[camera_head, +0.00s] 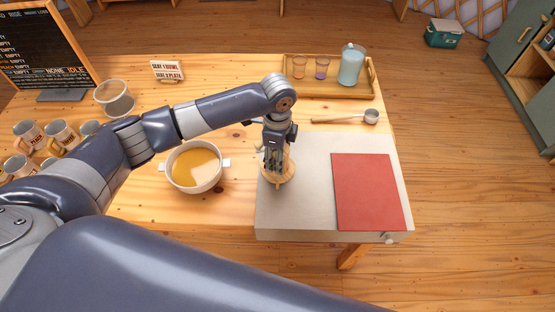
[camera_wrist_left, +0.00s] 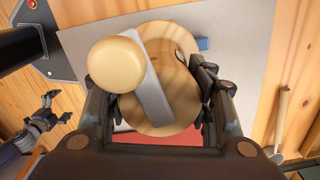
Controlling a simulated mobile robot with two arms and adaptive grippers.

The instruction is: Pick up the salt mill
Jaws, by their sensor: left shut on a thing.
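The salt mill (camera_head: 283,175) looks like a round pale wooden body over the left part of the grey slab; I cannot tell whether it touches the slab. In the left wrist view, the mill (camera_wrist_left: 165,112) shows from above, with a grey metal crank bar and a round wooden knob (camera_wrist_left: 115,66). My left gripper (camera_head: 274,166) points down and is shut around the mill's body. In the left wrist view its fingers (camera_wrist_left: 160,95) lie on both sides of the body. My right gripper (camera_wrist_left: 52,108) shows small at the left of the wrist view, fingers apart and empty.
The grey slab (camera_head: 300,215) carries a red mat (camera_head: 368,190). A pot of yellow soup (camera_head: 193,167) stands left of the slab. A ladle (camera_head: 350,118) lies behind it. A wooden tray (camera_head: 325,93) holds cups and a jug. Several mugs (camera_head: 60,133) stand at the left.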

